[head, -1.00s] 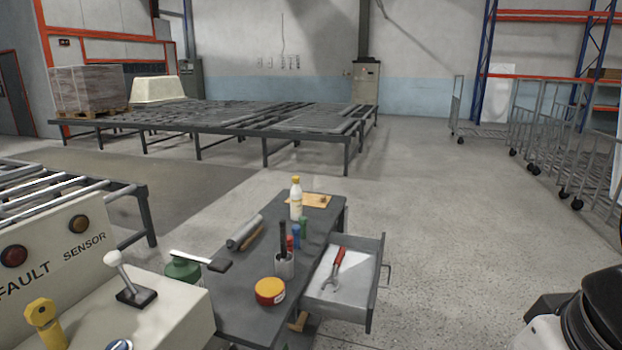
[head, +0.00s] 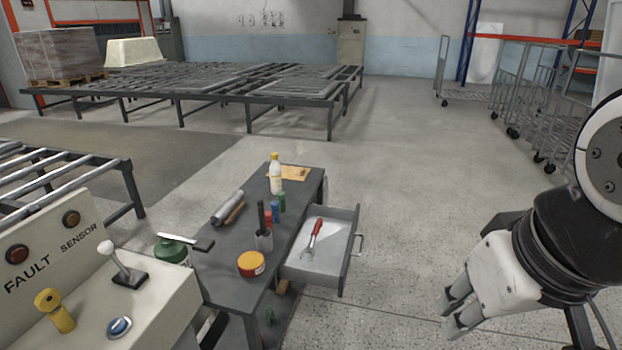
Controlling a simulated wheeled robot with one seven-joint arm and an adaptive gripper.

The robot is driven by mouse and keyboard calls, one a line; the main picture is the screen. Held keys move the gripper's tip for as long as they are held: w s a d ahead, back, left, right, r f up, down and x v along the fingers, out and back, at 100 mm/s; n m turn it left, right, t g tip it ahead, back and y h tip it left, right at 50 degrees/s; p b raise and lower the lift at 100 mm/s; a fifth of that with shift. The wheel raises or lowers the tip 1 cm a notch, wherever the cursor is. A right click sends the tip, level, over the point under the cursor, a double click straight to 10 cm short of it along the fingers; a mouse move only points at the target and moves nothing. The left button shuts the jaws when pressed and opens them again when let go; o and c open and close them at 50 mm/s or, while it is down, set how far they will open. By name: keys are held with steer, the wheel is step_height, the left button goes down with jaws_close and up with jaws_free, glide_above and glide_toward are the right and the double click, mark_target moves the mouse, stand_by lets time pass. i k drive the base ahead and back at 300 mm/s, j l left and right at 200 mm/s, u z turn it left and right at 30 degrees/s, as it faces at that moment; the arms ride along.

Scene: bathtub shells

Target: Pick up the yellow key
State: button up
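The yellow key (head: 55,310) stands upright in the top of a cream control panel (head: 165,312) at the lower left of the head view. It has a rounded head with a hole and a thick stem. My gripper (head: 453,314) is at the lower right, far to the right of the key, over the floor. Its two pale fingers show a gap between them and hold nothing.
A dark bench (head: 225,265) with a bottle, cup, tape and open drawer (head: 325,262) stands between panel and gripper.

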mark_target(49, 301)
steer(key=i+l+u, duration=0.1)
steer(key=l, duration=0.3)
steer(key=i+l+u, duration=0.1)
steer(key=l, duration=0.3)
steer(key=i+l+u, duration=0.15)
steer(key=l, duration=0.25)
steer(key=u, duration=1.65)
